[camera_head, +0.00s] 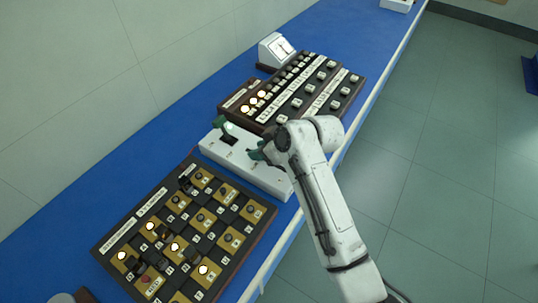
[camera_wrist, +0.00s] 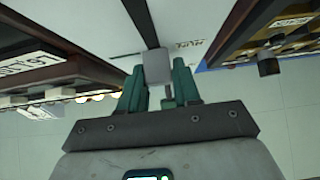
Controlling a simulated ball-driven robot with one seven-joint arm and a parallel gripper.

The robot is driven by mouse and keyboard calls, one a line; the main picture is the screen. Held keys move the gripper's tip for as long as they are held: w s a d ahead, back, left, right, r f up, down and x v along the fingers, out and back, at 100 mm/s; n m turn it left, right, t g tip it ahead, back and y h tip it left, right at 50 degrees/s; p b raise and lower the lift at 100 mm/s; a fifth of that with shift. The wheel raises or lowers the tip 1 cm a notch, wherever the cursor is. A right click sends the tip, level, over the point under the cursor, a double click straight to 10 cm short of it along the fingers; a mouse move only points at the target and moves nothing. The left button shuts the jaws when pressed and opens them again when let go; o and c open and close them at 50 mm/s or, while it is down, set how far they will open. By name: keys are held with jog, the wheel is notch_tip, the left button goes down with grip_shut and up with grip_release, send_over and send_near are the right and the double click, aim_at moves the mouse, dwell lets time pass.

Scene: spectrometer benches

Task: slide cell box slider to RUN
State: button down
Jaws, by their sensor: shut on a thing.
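The cell box (camera_head: 215,148) is a low white box between two dark panels in the head view. Its pale top (camera_wrist: 95,22) fills the upper middle of the wrist view, with a dark slot running up it. The slider knob (camera_wrist: 156,66) is a light grey block at the near end of the visible slot. My gripper (camera_wrist: 158,88) has green fingers, one on each side of the knob, shut on it. In the head view my gripper (camera_head: 257,154) is over the right part of the box, and my wrist hides the knob. A small label near the slot is not readable.
A panel with lit lamps and brown squares (camera_head: 262,213) lies in front of the box. Another panel with rows of white keys (camera_head: 318,77) lies behind it. A white meter (camera_head: 277,50) stands farther back.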

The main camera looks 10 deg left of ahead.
jog(key=shift+d, duration=0.1)
jog(key=c, duration=0.9)
grip_release()
jog(key=v, duration=1)
jog(key=shift+s+d+r+b, duration=0.1)
jog(key=shift+d+r+b, duration=0.2)
jog(key=shift+b, duration=0.1)
jog(key=shift+f, duration=0.15)
jog(key=s+d+f+m+h, duration=0.4)
jog(key=s+d+f+m, duration=0.4)
jog(key=s+d+f, duration=0.9)
jog(key=s+d+m+h, duration=0.1)
jog(key=s+d+m, duration=0.1)
jog(key=s+d, duration=0.3)
jog(key=s+d+f+m+g+h, duration=0.1)
jog(key=s+d+m+h, duration=0.1)
jog(key=s+d, duration=0.4)
jog(key=s+d+m+g+h, duration=0.1)
jog(key=s+d+m, duration=0.1)
jog(key=s+d, duration=0.3)
jog(key=shift+s+d+f+m+h, duration=0.1)
jog(key=shift+s+m+h, duration=0.05)
jog(key=shift+s, duration=0.4)
jog(key=shift+s+d+f+m+h, duration=0.1)
jog(key=shift+s+m+h, duration=0.05)
jog(key=shift+s, duration=0.35)
